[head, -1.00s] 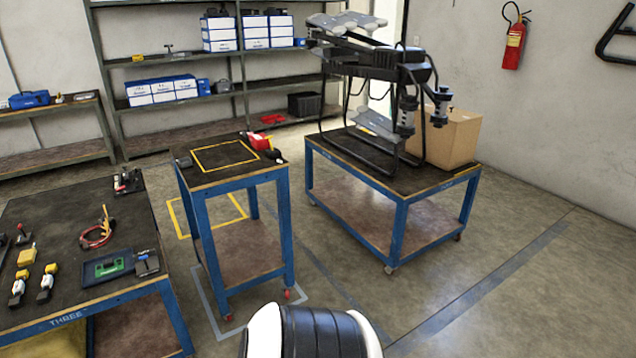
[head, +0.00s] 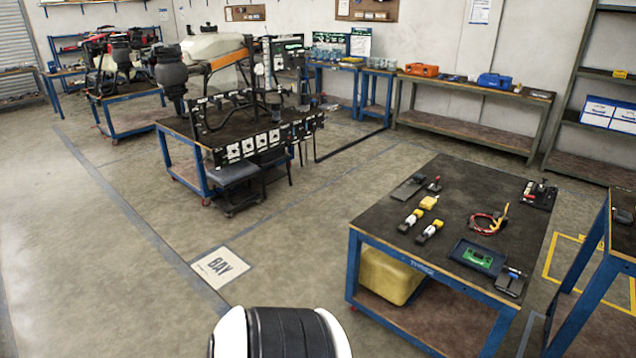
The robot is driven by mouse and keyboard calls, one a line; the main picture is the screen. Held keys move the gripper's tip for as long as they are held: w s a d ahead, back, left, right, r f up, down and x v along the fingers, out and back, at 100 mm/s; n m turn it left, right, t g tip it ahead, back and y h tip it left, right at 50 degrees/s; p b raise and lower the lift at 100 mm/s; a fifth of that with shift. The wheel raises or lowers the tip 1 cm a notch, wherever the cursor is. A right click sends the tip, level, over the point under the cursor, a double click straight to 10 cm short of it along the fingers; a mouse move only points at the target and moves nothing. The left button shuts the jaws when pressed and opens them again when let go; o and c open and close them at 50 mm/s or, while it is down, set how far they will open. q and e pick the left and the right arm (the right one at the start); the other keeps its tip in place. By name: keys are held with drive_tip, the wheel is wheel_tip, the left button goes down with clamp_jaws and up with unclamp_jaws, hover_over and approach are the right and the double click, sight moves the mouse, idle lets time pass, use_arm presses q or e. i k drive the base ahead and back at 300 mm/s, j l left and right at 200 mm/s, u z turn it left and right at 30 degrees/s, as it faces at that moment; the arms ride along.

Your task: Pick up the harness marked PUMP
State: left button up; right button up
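No label reading PUMP is legible in the head view. A red cable loop with a yellow tag (head: 488,223) lies on the dark top of the blue-legged table (head: 385,225) at right; any writing on the tag is too small to read. Two yellow-and-white connector-like pieces (head: 411,220) (head: 430,232) and a yellow block (head: 428,203) lie left of it. A dark tray with a green board (head: 478,257) is in front of it. Neither of my grippers is in view, so what they hold is hidden.
A workbench with a drone and a labelled black rack (head: 245,146) stands at centre left, with a grey stool (head: 235,175) before it. A yellow bin (head: 390,275) sits under the near table. Another table (head: 622,240) cuts the right edge.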

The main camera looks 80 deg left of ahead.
sight(403, 229)
drive_tip(key=u, duration=1.9)
drive_tip(key=i+z, duration=0.1)
drive_tip(key=i, duration=0.15)
